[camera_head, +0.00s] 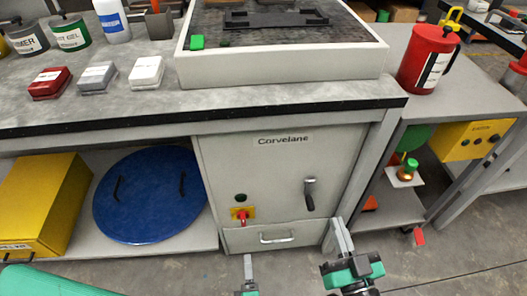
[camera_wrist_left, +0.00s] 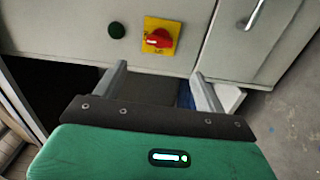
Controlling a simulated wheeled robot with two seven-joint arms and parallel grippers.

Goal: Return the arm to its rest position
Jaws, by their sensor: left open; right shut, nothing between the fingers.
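My left gripper (camera_head: 248,268) hangs low in front of the grey cabinet (camera_head: 285,190). In the left wrist view its two fingers (camera_wrist_left: 160,92) stand apart with nothing between them. Beyond them are the cabinet front, a red switch (camera_wrist_left: 158,38) on a yellow plate and a dark green button (camera_wrist_left: 116,30). My right gripper (camera_head: 342,236) is shut and empty, in front of the cabinet's lower right edge. In the head view it appears below the black lever handle (camera_head: 310,193). Most of both arms is out of the head view.
The workbench (camera_head: 150,108) has a dark front edge above the cabinet. A blue round lid (camera_head: 150,200) and a yellow box (camera_head: 40,200) are on the lower shelf at left. A side table (camera_head: 470,90) with a red can (camera_head: 425,60) stands at right. Floor shows at lower right.

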